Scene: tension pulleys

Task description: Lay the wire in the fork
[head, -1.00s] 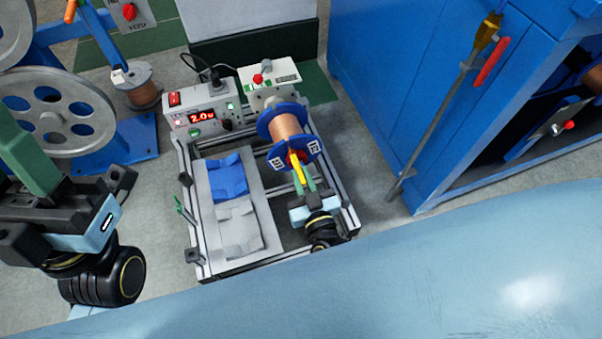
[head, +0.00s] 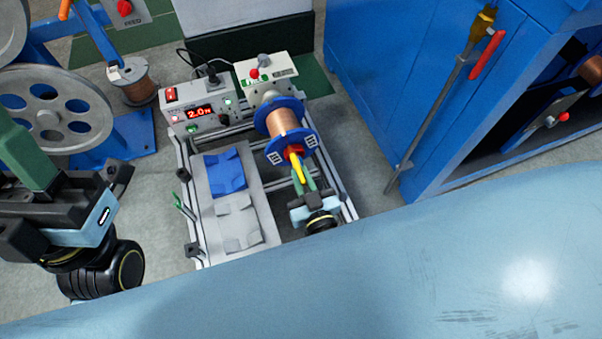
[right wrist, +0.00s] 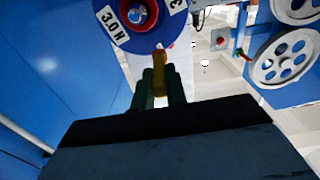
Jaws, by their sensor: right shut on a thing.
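A copper wire spool (head: 283,120) with blue flanges sits on the bench rig, its axle towards the grey-white unit behind it. A red hub (head: 296,149) is at its near flange. My right gripper (head: 303,178), with green fingers, is shut on a yellow handle (head: 292,161) just in front of that hub. In the right wrist view the yellow handle (right wrist: 159,72) stands between the fingertips, below the flange (right wrist: 118,28) marked "3.0 N". My left gripper (head: 28,150) is at the left edge, away from the rig; its fingertips are cut off. I cannot make out a fork or a loose wire end.
A power box (head: 193,112) with a red display reading 2.0 stands at the rig's back left. A grey tray (head: 207,218) holds a blue block (head: 225,172) and a grey block (head: 238,222). A blue cabinet (head: 385,90) stands right; a large wheel (head: 50,108) and another copper spool (head: 135,82) stand left.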

